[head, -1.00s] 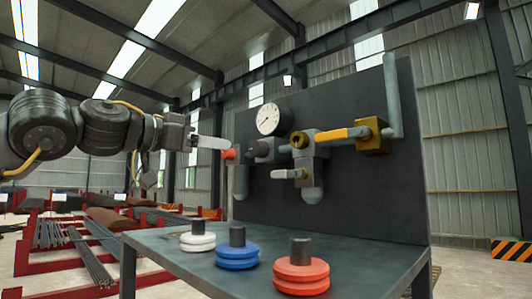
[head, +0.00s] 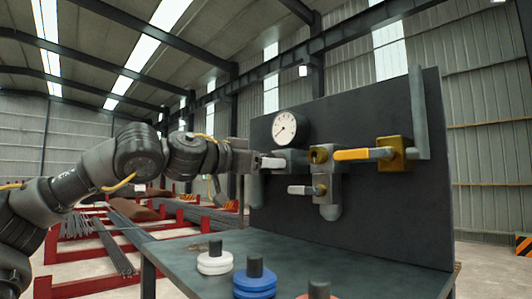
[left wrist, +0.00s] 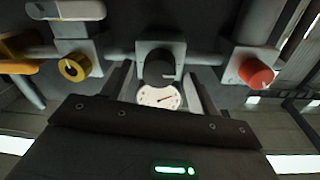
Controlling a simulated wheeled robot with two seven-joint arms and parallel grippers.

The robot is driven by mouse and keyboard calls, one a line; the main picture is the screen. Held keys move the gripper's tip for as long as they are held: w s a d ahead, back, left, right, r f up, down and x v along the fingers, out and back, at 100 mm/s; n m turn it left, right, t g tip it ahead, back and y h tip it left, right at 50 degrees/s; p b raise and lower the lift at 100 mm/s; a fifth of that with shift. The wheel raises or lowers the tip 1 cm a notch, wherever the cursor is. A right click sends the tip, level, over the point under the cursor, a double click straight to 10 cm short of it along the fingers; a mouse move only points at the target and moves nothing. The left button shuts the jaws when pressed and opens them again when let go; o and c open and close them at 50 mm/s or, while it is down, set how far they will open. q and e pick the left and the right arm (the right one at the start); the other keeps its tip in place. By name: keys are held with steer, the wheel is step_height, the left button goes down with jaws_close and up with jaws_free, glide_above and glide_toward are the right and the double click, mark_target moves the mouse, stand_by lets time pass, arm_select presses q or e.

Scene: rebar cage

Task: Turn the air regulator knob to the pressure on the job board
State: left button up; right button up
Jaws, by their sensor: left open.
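The air regulator's dark round knob (left wrist: 159,70) sits on a grey block in the left wrist view. In the head view my left gripper mostly hides it. The white-faced pressure gauge (head: 285,128) is mounted just above the regulator on the dark panel; it also shows in the left wrist view (left wrist: 160,97), with a thin needle whose reading is too small to tell. My left gripper (head: 272,162) is open in front of the regulator, its pale fingers on either side of the knob in the wrist view; I cannot tell whether they touch it. No job board is visible.
A red knob (left wrist: 255,74) and a brass ring port (left wrist: 75,67) flank the regulator. A yellow-handled valve (head: 355,154) and a white-handled lever (head: 302,190) are on the dark panel (head: 390,220). White (head: 214,262), blue (head: 255,280) and red discs stand on the bench.

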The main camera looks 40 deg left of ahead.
arm_select(q)
steer(key=shift+w+d, duration=0.1)
steer(key=shift+w, duration=0.15)
steer(key=c, duration=1)
arm_select(e)
steer(key=shift+s+r, duration=0.1)
steer(key=shift+s, duration=0.35)
